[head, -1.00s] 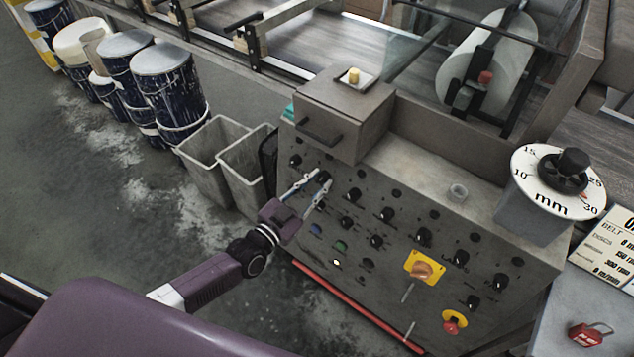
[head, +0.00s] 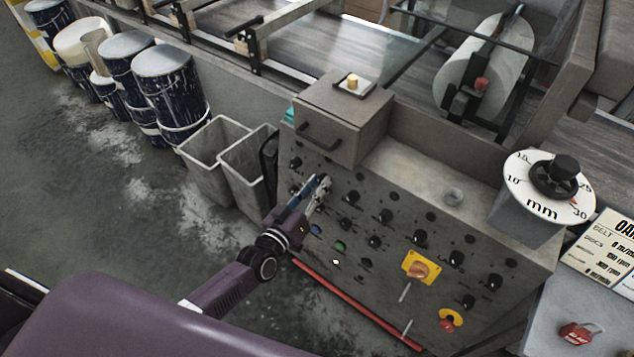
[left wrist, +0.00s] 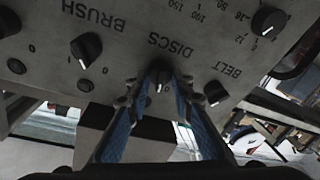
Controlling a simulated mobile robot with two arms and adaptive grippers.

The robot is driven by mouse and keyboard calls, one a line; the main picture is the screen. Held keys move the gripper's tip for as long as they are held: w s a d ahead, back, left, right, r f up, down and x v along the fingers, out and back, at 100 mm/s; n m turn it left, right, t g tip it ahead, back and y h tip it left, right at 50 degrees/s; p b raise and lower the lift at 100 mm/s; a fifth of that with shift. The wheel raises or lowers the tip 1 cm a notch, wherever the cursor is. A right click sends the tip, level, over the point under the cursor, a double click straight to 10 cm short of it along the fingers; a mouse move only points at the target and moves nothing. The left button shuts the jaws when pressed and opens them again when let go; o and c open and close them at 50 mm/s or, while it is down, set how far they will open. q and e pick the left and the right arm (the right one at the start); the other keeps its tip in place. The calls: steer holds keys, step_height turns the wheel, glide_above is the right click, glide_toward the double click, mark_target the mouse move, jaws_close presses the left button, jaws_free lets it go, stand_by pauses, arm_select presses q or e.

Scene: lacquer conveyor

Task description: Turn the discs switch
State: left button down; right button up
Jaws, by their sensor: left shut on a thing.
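The discs switch (left wrist: 160,74) is a dark rotary knob on the grey control panel, beside the upside-down "DISCS" lettering in the left wrist view. My left gripper (left wrist: 158,86) is shut on this knob, with one blue-sided finger on each side of it. In the head view my left gripper (head: 321,187) reaches the upper left part of the panel, and its fingers mostly hide the knob. The knob's exact setting is hard to read. My right gripper is not in view.
The control panel (head: 388,282) carries several other black knobs close by, including a neighbouring knob (left wrist: 215,92) near "BELT" and another (left wrist: 86,49) near "BRUSH". An orange switch on a yellow plate (head: 421,267) sits lower right. Grey bins (head: 212,165) stand left of the panel.

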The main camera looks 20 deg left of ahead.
arm_select(q)
steer(key=shift+n+y+p, duration=0.4)
steer(key=shift+n+p, duration=0.05)
steer(key=shift+n, duration=1.35)
steer(key=shift+g, duration=0.3)
steer(key=c, duration=1.7)
jaws_free()
steer(key=v, duration=1.2)
steer(key=shift+f, duration=0.15)
